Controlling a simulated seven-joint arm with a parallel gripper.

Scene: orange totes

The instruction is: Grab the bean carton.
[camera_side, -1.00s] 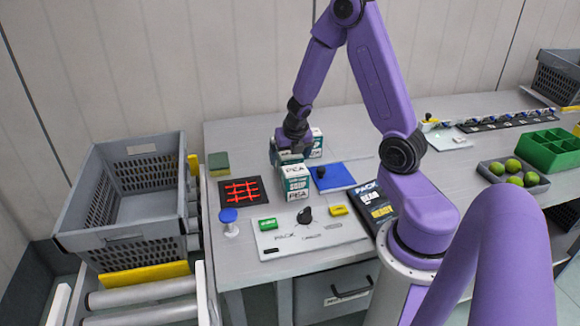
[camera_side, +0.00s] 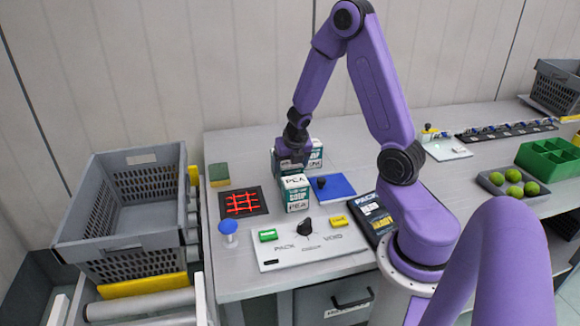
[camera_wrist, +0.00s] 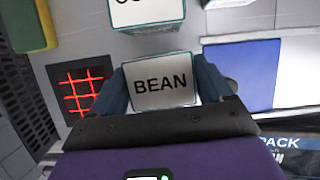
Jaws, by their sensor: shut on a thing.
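The bean carton (camera_wrist: 161,84) is a small box with a white top lettered BEAN. In the wrist view it sits between the two fingers of my gripper (camera_wrist: 165,82), which is shut on its sides. In the side view my gripper (camera_side: 292,157) points down just behind a white and green PEA carton (camera_side: 297,195). There the bean carton is mostly hidden by my gripper and the PEA carton. I cannot tell whether it is off the table.
A carton lettered CO (camera_wrist: 153,13) stands close beyond it, and another carton (camera_side: 316,156) is behind to the right. A red-grid black mat (camera_side: 243,203) lies left, a blue mat (camera_side: 338,188) right. A panel with a black knob (camera_side: 304,226) lies in front.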

